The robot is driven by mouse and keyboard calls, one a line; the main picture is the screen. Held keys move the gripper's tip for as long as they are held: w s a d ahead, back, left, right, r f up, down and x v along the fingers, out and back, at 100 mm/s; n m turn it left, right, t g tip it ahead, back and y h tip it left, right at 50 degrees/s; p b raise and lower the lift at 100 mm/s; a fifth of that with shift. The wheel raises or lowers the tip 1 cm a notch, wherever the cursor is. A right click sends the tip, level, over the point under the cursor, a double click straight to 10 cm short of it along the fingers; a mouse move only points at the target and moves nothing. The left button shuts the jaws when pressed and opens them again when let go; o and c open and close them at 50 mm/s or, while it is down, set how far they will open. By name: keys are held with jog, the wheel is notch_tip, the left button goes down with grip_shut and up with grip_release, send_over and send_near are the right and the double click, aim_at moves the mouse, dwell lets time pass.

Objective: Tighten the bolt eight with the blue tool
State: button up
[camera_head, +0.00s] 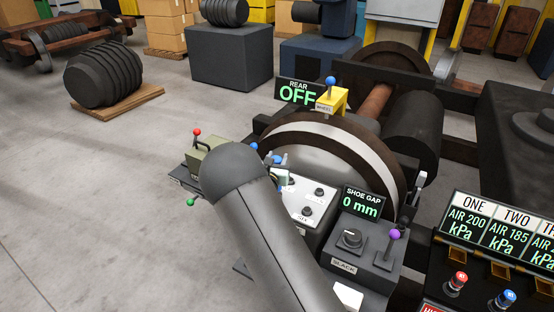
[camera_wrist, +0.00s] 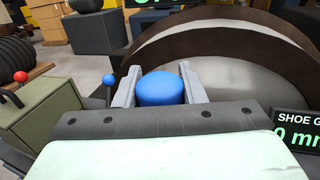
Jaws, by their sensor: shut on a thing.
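In the wrist view, my gripper (camera_wrist: 158,90) has its two grey fingers shut on a blue round-topped thing (camera_wrist: 161,88), apparently the blue tool. Its lower end is hidden by the gripper's body. In the head view, my arm hides most of the gripper, and a small patch of blue (camera_head: 277,159) shows beyond the arm. A pale panel (camera_head: 313,186) with several dark bolts stands right of my arm. One label on it seems to read SIX. I cannot pick out bolt eight; my arm may cover it.
A wheel (camera_head: 345,140) stands behind the panel. A green box (camera_wrist: 40,105) and a blue-knobbed lever (camera_wrist: 109,80) are close left of the gripper. The SLACK box (camera_head: 350,238) and SHOE GAP display (camera_head: 362,202) stand at right. Open floor (camera_head: 90,200) lies left.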

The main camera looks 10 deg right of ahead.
jog(key=shift+f, duration=0.15)
jog(key=shift+r+p, duration=1.85)
jog(key=shift+r, duration=1.75)
